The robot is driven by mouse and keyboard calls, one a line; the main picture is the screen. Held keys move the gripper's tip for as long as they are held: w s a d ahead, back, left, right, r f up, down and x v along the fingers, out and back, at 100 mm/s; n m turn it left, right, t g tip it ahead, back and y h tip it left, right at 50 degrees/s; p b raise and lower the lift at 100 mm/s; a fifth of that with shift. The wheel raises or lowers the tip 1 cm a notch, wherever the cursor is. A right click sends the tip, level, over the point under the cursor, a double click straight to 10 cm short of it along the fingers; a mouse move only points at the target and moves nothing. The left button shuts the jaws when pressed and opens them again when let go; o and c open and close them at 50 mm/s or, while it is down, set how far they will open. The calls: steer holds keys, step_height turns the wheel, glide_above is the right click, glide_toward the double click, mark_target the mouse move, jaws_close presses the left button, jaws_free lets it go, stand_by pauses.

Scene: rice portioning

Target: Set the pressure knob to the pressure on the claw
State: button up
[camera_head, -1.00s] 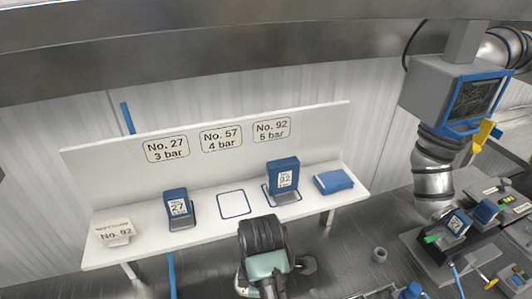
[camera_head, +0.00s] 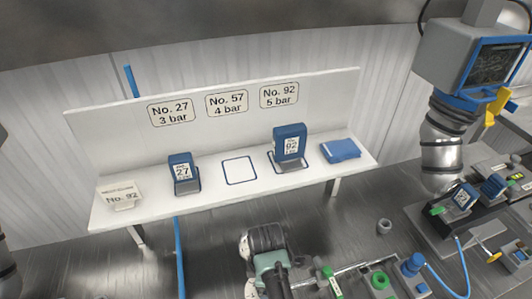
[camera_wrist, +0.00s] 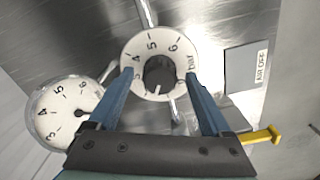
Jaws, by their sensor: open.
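In the wrist view, a round white dial (camera_wrist: 131,88) carries the numbers 4, 5, 6 and the word bar. A dark pressure knob (camera_wrist: 160,72) sits at its centre, with a white mark at its lower edge. My gripper (camera_wrist: 159,76) is open, its blue fingers on either side of the knob; whether they touch it I cannot tell. Signs read No. 27 3 bar (camera_head: 171,110), No. 57 4 bar (camera_head: 227,104) and No. 92 5 bar (camera_head: 279,95).
A pressure gauge (camera_wrist: 60,108) is left of the knob. An AIR OFF plate (camera_wrist: 248,70) and yellow lever (camera_wrist: 262,135) are at right. The shelf (camera_head: 215,198) holds claws No. 27 (camera_head: 183,173) and No. 92 (camera_head: 290,144); the outlined middle place is empty.

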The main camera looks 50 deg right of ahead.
jaws_close()
stand_by(0.4)
steer(key=shift+m, duration=0.4)
steer(key=m+p, duration=0.2)
steer(key=m, duration=0.2)
steer(key=shift+r, duration=0.1)
steer(key=m+p, duration=0.1)
steer(key=m, duration=0.4)
steer(key=shift+p, duration=0.3)
steer(key=m+p, duration=0.1)
steer(key=m, duration=0.4)
steer(key=shift+w+m, duration=0.1)
steer(key=shift+m, duration=0.3)
steer(key=shift+m+p, duration=0.3)
steer(key=shift+m, duration=2)
